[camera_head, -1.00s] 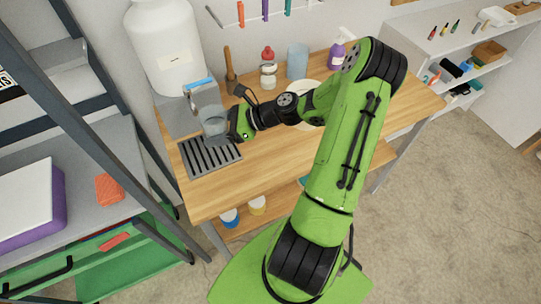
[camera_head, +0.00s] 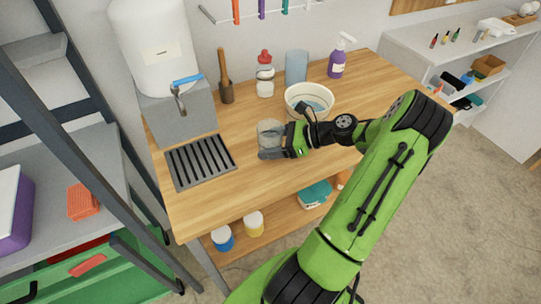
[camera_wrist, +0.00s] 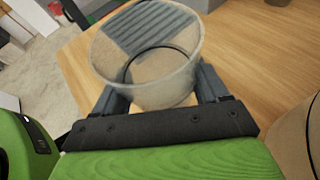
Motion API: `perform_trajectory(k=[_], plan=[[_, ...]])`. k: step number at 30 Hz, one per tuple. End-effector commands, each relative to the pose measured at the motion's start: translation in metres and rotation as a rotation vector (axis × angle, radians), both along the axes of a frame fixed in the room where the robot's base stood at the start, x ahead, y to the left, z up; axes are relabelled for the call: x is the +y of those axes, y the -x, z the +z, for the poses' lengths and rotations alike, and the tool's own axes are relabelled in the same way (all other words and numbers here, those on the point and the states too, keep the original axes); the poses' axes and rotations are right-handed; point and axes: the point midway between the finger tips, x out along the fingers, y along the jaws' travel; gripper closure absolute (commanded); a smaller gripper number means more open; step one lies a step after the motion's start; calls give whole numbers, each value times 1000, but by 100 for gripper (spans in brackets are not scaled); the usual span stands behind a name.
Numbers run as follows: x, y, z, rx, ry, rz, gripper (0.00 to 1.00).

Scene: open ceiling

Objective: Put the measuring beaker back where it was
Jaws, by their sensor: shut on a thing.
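The measuring beaker (camera_head: 270,132) is a clear, greyish vessel over the middle of the wooden worktop in the head view. My gripper (camera_head: 276,151) is shut on it from the right side, and the beaker looks upright. In the wrist view the beaker (camera_wrist: 150,60) stands between the two dark fingers of my gripper (camera_wrist: 160,97). Whether its base touches the worktop is not clear.
A grey drip grate (camera_head: 200,160) lies left of the beaker, below a white tank (camera_head: 150,50) with a blue-handled tap (camera_head: 187,79). Behind stand a bowl (camera_head: 309,100), a red-capped bottle (camera_head: 265,75), a bluish cylinder (camera_head: 296,66) and a purple spray bottle (camera_head: 337,58). The front worktop is clear.

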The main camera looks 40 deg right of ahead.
Motion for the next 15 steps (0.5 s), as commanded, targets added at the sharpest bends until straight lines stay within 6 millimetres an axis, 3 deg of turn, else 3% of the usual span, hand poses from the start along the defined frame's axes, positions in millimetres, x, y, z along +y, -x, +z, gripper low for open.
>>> perform_trajectory(k=[1,4,14,15], plan=[[1,0,-15,2,-4,0,68],[1,0,-32,1,-2,0,68],[0,0,-33,1,-1,0,68],[0,0,-34,0,0,0,22]])
